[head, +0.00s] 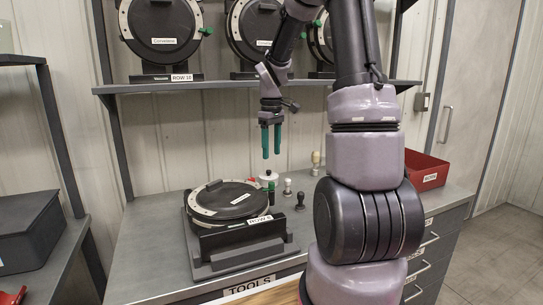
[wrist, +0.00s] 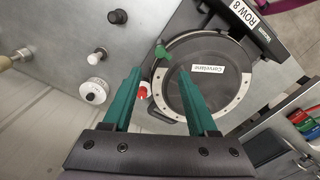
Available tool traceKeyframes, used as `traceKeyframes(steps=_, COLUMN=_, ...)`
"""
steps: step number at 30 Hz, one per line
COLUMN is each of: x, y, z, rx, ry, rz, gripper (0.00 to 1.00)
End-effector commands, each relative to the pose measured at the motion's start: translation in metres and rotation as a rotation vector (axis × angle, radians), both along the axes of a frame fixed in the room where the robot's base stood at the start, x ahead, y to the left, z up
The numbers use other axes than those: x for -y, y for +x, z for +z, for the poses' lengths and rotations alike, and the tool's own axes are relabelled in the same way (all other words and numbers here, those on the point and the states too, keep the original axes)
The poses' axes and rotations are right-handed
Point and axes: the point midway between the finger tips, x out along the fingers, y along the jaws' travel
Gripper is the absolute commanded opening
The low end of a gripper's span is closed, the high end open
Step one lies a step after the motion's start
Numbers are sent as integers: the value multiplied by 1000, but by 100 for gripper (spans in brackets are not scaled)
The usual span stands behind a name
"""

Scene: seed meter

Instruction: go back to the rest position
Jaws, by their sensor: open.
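My gripper (head: 271,141) points down in the head view, with its two green fingers apart and nothing between them. It hangs in the air above the bench, over the back right of a seed meter. The fingers also show in the wrist view (wrist: 158,95), spread apart. The seed meter (head: 232,200) lies on a dark stand on the bench, with a black round cover and a "ROW 8" label; it also shows in the wrist view (wrist: 208,72). My arm hides part of the bench on the right.
A shelf (head: 190,87) above carries several more seed meters. Small knobs (head: 300,201) and a white dial (wrist: 94,91) stand beside the meter. A red bin (head: 427,170) sits at the bench's right. A dark box (head: 35,228) is on the left shelf.

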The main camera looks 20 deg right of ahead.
Motion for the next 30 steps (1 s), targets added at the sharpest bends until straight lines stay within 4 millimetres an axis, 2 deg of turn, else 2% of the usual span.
traceKeyframes(steps=12, x=-1, y=-1, z=1, rx=4, ry=0, rz=-3, gripper=58)
traceKeyframes(steps=14, x=-2, y=-3, z=7, rx=14, ry=-3, rz=-16, gripper=58)
traceKeyframes(steps=17, x=-10, y=-13, z=26, rx=53, ry=-6, rz=-67, gripper=58)
traceKeyframes(steps=20, x=-21, y=-33, z=56, rx=120, ry=0, rz=-157, gripper=58)
traceKeyframes(steps=24, x=-40, y=-71, z=97, rx=228, ry=39, rz=-314, gripper=58)
traceKeyframes(steps=30, x=-63, y=-129, z=140, rx=368, ry=154, rz=-532, gripper=58)
